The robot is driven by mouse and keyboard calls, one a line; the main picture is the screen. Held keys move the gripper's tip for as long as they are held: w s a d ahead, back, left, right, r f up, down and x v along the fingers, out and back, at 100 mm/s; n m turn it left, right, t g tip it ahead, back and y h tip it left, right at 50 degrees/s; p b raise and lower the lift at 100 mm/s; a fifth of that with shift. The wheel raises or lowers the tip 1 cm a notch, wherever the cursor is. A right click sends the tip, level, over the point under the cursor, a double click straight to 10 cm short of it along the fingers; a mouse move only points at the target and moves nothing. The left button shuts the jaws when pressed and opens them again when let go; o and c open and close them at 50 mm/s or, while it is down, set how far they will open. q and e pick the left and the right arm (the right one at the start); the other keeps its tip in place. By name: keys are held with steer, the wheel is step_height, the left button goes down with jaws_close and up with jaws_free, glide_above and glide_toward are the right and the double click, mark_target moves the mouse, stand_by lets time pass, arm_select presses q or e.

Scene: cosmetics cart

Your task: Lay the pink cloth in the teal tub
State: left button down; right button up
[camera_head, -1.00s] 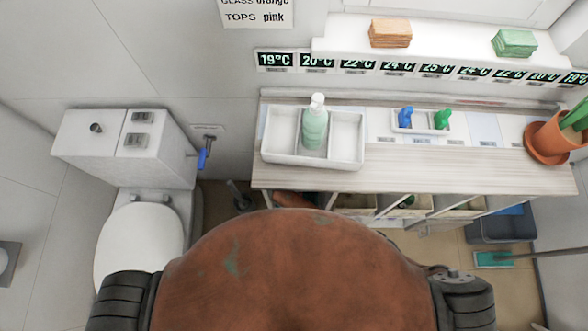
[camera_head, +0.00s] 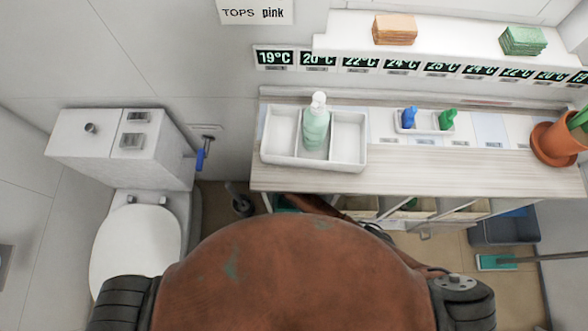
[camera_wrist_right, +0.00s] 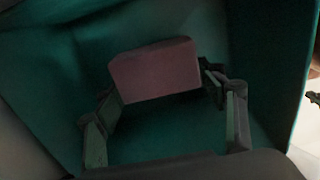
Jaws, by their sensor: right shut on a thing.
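The pink cloth (camera_wrist_right: 155,71), a folded block, is between the fingers of my right gripper (camera_wrist_right: 163,88) in the right wrist view. The gripper is shut on it. Teal walls of the tub (camera_wrist_right: 268,65) surround the cloth and fingers, so the gripper is inside the tub. The view is dark, and I cannot tell whether the cloth touches the tub's floor. In the head view a sliver of teal (camera_head: 284,203) shows under the counter, mostly hidden by my body and arm. My left gripper is in neither view.
The wooden counter (camera_head: 430,170) overhangs open bins below. On it stand a white divided tray (camera_head: 347,140) with a pump bottle (camera_head: 315,126), a small tray (camera_head: 424,121) and a plant pot (camera_head: 557,138). A toilet (camera_head: 137,240) stands at left. Folded orange (camera_head: 395,29) and green (camera_head: 522,40) cloths lie on the shelf.

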steer(key=shift+f, duration=0.1)
steer(key=o, duration=1.1)
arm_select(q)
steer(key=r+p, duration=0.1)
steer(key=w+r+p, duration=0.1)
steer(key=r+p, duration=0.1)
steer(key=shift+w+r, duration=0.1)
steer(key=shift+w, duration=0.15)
arm_select(e)
step_height(320, 180, up, 9)
steer(key=shift+f, duration=0.1)
arm_select(q)
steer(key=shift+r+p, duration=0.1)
steer(key=shift+p, duration=0.2)
